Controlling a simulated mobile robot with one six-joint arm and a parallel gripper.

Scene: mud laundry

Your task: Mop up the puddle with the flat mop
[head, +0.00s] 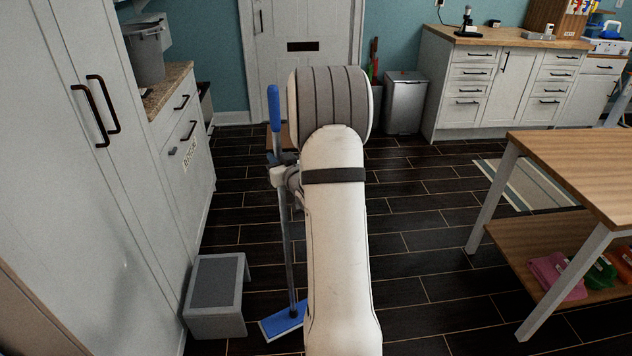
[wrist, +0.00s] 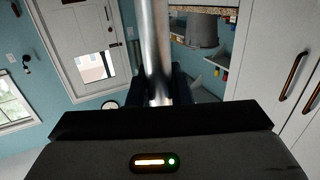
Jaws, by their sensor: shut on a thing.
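The flat mop (head: 287,240) has a blue handle grip at its top, a grey pole and a flat blue head. It stands nearly upright, left of my arm, with its head at floor level. My gripper (head: 281,176) is shut on the mop's pole a little below the blue handle grip. In the wrist view the metal pole (wrist: 157,60) runs up between the dark fingers of my gripper (wrist: 160,95). My arm covers part of the floor and the right end of the mop head. I cannot make out a puddle on the visible floor.
A grey step stool (head: 216,296) stands just left of the mop head, by the white cabinets (head: 95,130). A wooden table (head: 590,165) with a lower shelf stands at right. A striped rug (head: 525,187) and a bin (head: 405,103) are farther back. Dark tiled floor (head: 420,235) is clear between.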

